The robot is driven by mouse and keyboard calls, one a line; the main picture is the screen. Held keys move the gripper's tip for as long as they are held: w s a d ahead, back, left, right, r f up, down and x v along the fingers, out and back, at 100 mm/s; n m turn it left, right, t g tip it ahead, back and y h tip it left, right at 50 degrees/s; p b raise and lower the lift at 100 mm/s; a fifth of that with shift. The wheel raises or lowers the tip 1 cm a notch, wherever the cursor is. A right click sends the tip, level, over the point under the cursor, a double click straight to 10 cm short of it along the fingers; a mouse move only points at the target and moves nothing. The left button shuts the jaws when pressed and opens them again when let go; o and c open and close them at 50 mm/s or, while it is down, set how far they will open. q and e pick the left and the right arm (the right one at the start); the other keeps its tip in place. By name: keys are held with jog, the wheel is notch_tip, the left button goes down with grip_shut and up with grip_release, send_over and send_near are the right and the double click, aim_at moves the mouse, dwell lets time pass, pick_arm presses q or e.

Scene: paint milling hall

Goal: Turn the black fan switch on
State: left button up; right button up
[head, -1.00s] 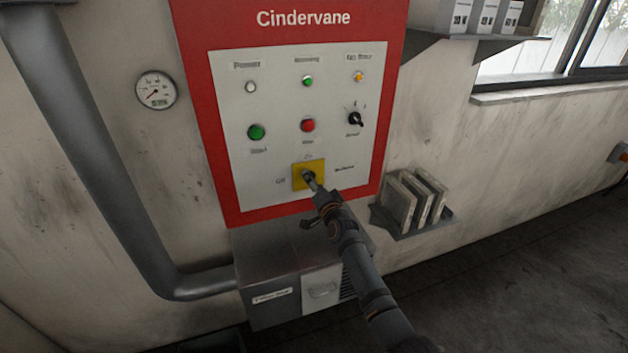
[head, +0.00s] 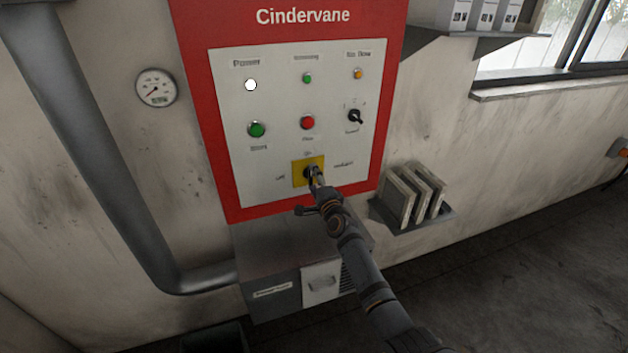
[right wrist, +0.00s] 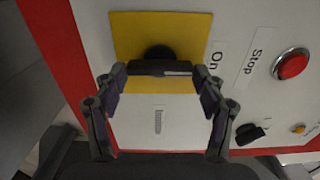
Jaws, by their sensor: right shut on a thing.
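The black switch (head: 308,172) sits on a yellow plate (head: 298,182) low on the white panel face. Its bar handle (right wrist: 160,68) lies across the right wrist view, with one end toward the "On" label (right wrist: 215,60). My right gripper (head: 315,178) is shut on this handle, a finger at each end, as the right wrist view (right wrist: 161,76) shows. In the head view the gripper covers part of the switch. The Power lamp (head: 250,85) above is bright white. My left gripper is not in view.
The red-edged Cindervane panel (head: 302,15) also carries a green button (head: 257,129), a red button (head: 307,122) and a small black knob (head: 355,117). A grey box (head: 275,296) is below. A shelf with panels (head: 415,195) is to the right, a pipe (head: 90,140) to the left.

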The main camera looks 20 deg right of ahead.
dwell(0.4)
jog(key=o, duration=1.2)
jog(key=shift+c, duration=0.2)
jog(key=s, duration=1.2)
jog(key=shift+d, duration=0.2)
